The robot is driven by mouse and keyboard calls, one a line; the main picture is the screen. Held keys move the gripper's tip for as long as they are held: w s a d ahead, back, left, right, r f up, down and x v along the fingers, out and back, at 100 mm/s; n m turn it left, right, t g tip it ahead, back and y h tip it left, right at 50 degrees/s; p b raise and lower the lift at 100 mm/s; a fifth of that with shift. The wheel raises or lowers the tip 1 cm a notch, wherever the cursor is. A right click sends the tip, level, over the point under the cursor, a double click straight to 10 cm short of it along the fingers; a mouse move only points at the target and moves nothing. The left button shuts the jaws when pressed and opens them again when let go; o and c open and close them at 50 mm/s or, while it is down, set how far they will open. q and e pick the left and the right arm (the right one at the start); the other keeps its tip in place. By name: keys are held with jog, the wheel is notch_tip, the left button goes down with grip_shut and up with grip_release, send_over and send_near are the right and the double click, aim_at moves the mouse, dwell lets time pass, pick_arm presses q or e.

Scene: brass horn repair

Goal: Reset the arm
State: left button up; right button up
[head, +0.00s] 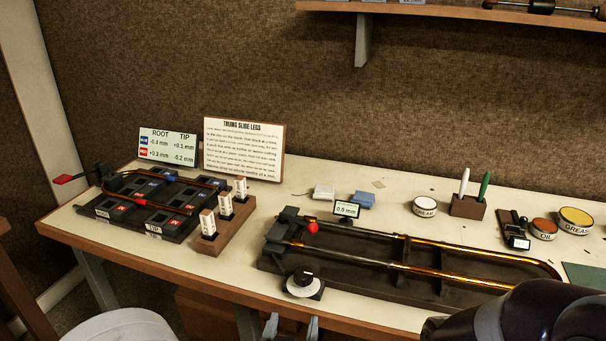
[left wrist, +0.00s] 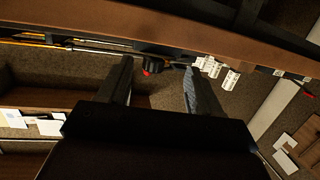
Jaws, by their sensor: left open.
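My left gripper (head: 291,326) shows at the bottom edge of the head view, only its two fingertips, in front of the bench's front edge. In the left wrist view my left gripper (left wrist: 160,82) is open, its fingers wide apart with nothing between them. A dark link of my own arm (head: 535,318) fills the bottom right corner of the head view. My right gripper is not in view.
The bench (head: 120,247) holds a slide fixture (head: 350,265) with a brass slide, a dial (head: 303,283) near the front edge, and a second fixture (head: 150,205) at left beside a wooden block (head: 232,232) with labelled pieces. A white round top (head: 122,327) stands at lower left.

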pick_arm(q)
jog(key=w+a+f+g, duration=0.1)
jog(key=a+f+g, duration=0.3)
jog(key=f+g, duration=0.15)
jog(key=s+a+f+n+g+y, duration=0.1)
jog(key=s+a+g+y, duration=0.1)
jog(key=s+a+g, duration=0.85)
notch_tip(320, 180, up, 15)
jog(key=a+t+p, duration=0.1)
jog(key=p, duration=1.4)
jog(key=shift+a+f+t, duration=0.15)
jog(key=shift+a+t, duration=0.15)
jog(key=shift+c, duration=0.3)
